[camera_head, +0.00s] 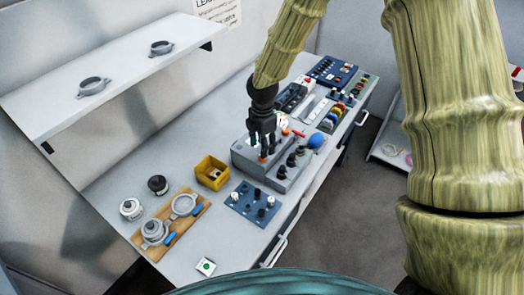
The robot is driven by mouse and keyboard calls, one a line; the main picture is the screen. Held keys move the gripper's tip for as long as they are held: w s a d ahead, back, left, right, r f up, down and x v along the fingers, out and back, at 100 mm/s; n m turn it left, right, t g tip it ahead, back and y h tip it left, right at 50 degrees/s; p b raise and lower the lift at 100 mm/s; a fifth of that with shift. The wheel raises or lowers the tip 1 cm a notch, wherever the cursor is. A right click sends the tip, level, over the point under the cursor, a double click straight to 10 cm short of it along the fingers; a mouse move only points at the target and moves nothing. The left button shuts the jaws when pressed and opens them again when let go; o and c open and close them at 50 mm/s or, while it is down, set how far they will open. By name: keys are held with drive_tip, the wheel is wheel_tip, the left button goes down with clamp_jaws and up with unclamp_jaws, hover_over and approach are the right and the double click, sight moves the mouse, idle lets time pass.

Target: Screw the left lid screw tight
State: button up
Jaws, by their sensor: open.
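A grey box (243,159) stands on the workbench, right of the middle of the table. My gripper (263,152) points down over the box's top, its black fingers open and apart. I cannot make out the left lid screw for certain at this size.
A yellow bin (212,173), a blue plate with knobs (254,204) and a wooden board with grey parts (187,228) stand nearby. A blue ball (316,141) lies right of the box. A shelf (125,75) overhangs the back.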

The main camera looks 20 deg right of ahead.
drive_tip(key=shift+w+f, duration=0.1)
drive_tip(key=shift+f, duration=0.5)
drive_tip(key=shift+s+f+p, duration=0.5)
drive_tip(key=shift+f, duration=0.35)
drive_tip(key=shift+w+f, duration=0.3)
drive_tip(key=shift+f, duration=0.5)
drive_tip(key=shift+s+r, duration=0.1)
drive_tip(key=shift+s, duration=0.05)
clamp_jaws()
